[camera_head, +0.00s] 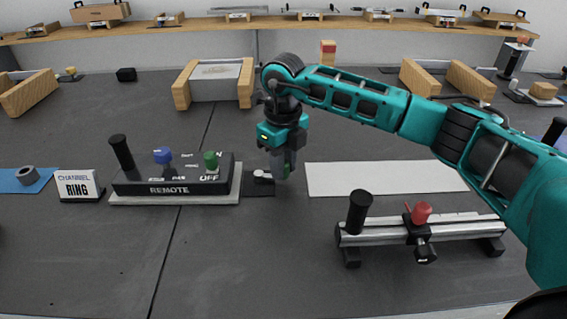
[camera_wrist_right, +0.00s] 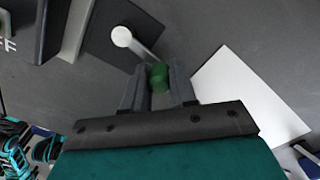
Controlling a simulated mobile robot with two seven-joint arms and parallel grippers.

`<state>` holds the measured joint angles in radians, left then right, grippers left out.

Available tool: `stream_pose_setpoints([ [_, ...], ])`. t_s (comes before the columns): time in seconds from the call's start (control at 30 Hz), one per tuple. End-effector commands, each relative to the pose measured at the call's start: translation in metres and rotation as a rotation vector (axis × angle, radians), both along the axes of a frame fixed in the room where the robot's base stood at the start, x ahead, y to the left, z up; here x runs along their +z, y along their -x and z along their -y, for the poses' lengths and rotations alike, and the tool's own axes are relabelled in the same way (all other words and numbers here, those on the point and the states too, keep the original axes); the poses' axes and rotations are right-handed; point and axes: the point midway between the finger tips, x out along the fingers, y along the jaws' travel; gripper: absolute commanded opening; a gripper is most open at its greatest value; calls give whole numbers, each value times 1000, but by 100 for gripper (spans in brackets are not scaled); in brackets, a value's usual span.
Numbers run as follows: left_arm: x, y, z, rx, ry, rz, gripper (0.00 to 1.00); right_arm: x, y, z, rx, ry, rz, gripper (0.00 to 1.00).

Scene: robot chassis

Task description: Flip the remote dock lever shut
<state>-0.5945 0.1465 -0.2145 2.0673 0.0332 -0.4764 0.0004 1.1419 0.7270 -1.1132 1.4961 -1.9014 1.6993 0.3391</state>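The remote dock is a black box labelled REMOTE (camera_head: 175,189) with a black post, a blue knob (camera_head: 162,156) and a green knob marked OFF (camera_head: 210,161). A dark plate (camera_head: 259,189) at its right side carries a pale lever with a round pivot end, clear in the right wrist view (camera_wrist_right: 121,36). A green grip (camera_wrist_right: 158,77) is at the lever's other end. My right gripper (camera_head: 284,166) points down there, its fingertips on either side of the green grip. Whether they press on it cannot be told. My left gripper is not in view.
A CHANNEL RING sign (camera_head: 77,186) stands left of the dock. A white strip (camera_head: 385,177) lies to the right. A silver rail fixture with a black post and red knob (camera_head: 421,213) stands front right. Wooden blocks and a grey box (camera_head: 215,80) are behind.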

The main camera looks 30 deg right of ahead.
Motion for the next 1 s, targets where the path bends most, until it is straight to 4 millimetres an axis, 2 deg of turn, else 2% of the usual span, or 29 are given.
stream_pose_setpoints([
  [0.03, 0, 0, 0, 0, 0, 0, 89, 1, 0, 0, -1, 0, 1, 32],
  [0.23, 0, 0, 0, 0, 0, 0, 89, 0, 0, 0, -1, 0, -1, 50],
  [0.47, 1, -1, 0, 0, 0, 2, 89, 1, 0, 0, -2, 0, -1, 50],
  [0.57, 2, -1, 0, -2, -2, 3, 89, 8, 0, 0, -2, 1, 0, 50],
  [0.67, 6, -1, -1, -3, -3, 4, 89, 23, -1, 0, -3, 0, 3, 50],
  [1.0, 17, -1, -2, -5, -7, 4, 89, 97, -1, 0, -2, 0, 3, 50],
])
